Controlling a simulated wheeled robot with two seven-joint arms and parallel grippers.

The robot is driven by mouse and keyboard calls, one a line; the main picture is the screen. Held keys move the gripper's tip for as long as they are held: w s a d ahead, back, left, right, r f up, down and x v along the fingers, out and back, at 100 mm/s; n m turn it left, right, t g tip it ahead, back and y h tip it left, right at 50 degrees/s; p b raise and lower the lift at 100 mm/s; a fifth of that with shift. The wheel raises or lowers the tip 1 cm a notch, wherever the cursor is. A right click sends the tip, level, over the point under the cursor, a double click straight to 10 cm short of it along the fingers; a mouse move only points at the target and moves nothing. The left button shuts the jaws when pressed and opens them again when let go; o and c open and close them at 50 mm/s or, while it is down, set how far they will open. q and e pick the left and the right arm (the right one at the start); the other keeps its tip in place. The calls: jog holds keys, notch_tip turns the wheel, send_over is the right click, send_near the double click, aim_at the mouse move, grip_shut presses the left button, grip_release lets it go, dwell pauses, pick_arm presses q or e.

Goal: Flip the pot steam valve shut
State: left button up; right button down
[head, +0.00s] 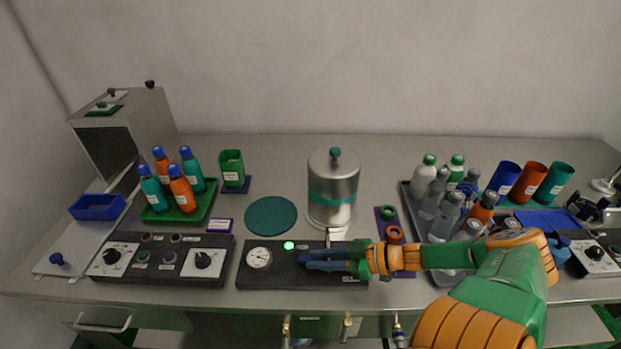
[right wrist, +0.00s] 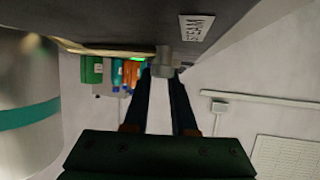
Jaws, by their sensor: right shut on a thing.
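The silver pot (head: 333,190) with a teal band and teal lid knob stands at the middle of the bench, behind a dark control panel (head: 290,281). The panel has a round gauge (head: 260,257) and a lit green lamp (head: 289,245). My right gripper (head: 304,262) reaches across the panel from the right, low over its top. In the right wrist view its two fingers are closed around the small grey steam valve handle (right wrist: 166,60), beside a steam label (right wrist: 197,27). The fingers hide the handle in the head view. My left gripper is not in view.
Left are a knob panel (head: 160,262), a green tray (head: 180,217) of bottles and a teal round mat (head: 270,215). Right are a grey tray (head: 409,203) of bottles, several coloured cups (head: 529,181) and another knob panel (head: 594,262).

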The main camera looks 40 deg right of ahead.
jog(key=shift+s+a+f+n+g+y+b, duration=0.15)
jog(key=shift+f+n+g+y+b, duration=0.15)
jog(key=shift+n+g+y+b, duration=0.6)
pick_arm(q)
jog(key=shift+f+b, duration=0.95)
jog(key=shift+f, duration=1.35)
pick_arm(e)
jog(key=shift+s+a+r+n+g+y, duration=0.1)
jog(key=shift+r+n+g+y, duration=0.15)
jog(key=shift+n+y, duration=0.3)
jog(key=c, duration=0.7)
grip_release()
jog(key=shift+a, duration=0.1)
jog(key=p+v, duration=0.3)
jog(key=v, duration=0.3)
jog(key=shift+s+r, duration=0.1)
jog(key=shift+r, duration=0.15)
jog(key=shift+s+d, duration=0.2)
jog(key=shift+d, duration=0.2)
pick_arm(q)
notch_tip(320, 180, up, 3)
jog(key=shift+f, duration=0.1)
